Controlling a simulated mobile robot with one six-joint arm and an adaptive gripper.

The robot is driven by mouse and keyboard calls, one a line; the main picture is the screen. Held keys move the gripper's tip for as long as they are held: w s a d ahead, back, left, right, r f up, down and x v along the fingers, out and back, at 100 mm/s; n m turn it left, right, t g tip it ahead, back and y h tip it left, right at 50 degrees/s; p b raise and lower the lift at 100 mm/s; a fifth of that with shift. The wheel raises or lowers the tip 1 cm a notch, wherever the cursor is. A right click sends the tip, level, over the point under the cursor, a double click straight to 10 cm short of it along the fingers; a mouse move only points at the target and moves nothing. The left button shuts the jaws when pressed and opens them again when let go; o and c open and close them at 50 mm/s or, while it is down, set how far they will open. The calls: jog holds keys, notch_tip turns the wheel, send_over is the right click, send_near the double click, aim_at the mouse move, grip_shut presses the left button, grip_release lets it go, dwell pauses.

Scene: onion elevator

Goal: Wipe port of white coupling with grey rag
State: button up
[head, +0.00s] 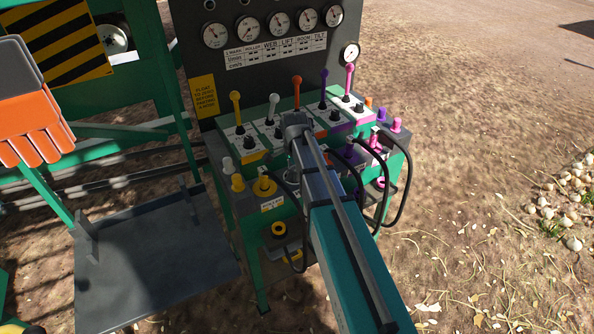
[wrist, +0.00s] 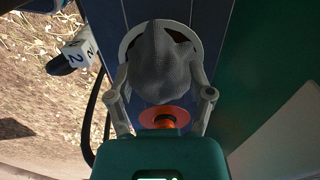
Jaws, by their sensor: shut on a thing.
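My gripper (wrist: 160,62) is shut on the grey rag (wrist: 158,78), which bulges between its two light grey fingers in the wrist view. In the head view my arm reaches over the control stand, and the rag and fingertips cannot be made out behind it. The wrist view shows a white block marked 2 (wrist: 77,54) at the upper left, beside a black hose. No open white port is clearly visible; contact with the rag cannot be told.
The control stand carries several coloured levers (head: 297,92) and gauges (head: 280,23). Black hoses (head: 402,180) loop out on its right. An orange disc (wrist: 165,117) shows below the rag. A dark metal platform (head: 150,255) lies left; bare ground is open to the right.

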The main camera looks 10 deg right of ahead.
aim_at(286, 180)
jog(key=shift+a, duration=0.15)
jog(key=shift+s+a, duration=0.2)
jog(key=shift+a, duration=0.55)
jog(key=shift+s+a, duration=0.2)
jog(key=shift+a, duration=0.55)
jog(key=shift+r+p, duration=3.05)
jog(key=shift+p, duration=0.1)
notch_tip(286, 180, up, 3)
jog(key=p, duration=0.3)
